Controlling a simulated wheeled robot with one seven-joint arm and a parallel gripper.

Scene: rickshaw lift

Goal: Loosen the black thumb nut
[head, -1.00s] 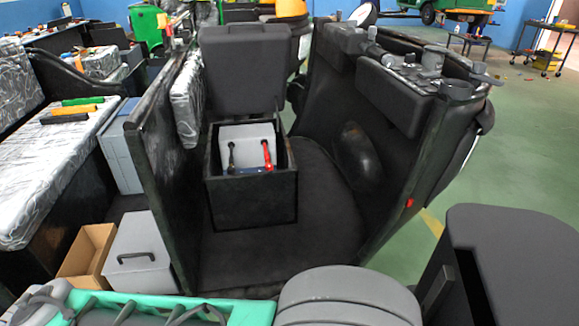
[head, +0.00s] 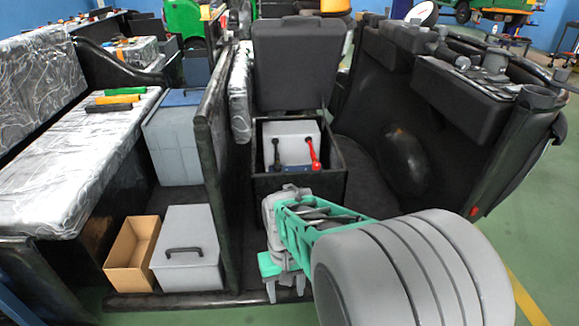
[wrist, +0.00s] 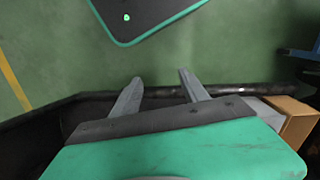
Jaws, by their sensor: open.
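A grey battery (head: 293,130) sits in an open black box (head: 268,185) in the middle of the head view. A black cable end (head: 277,152) is on its left and a red one (head: 313,153) on its right. The black thumb nut is too small to make out at the black end. My gripper (head: 286,290) is nearer the camera than the box, low and apart from it, pointing down. Its two fingers are spread and empty, as the wrist view (wrist: 160,76) also shows. The battery is not in the wrist view.
The box's raised lid (head: 298,65) stands behind the battery. A dark partition (head: 213,150) rises left of my gripper. A grey case (head: 187,248) and an open cardboard box (head: 131,254) lie left of it. A dark padded panel (head: 460,105) stands at the right.

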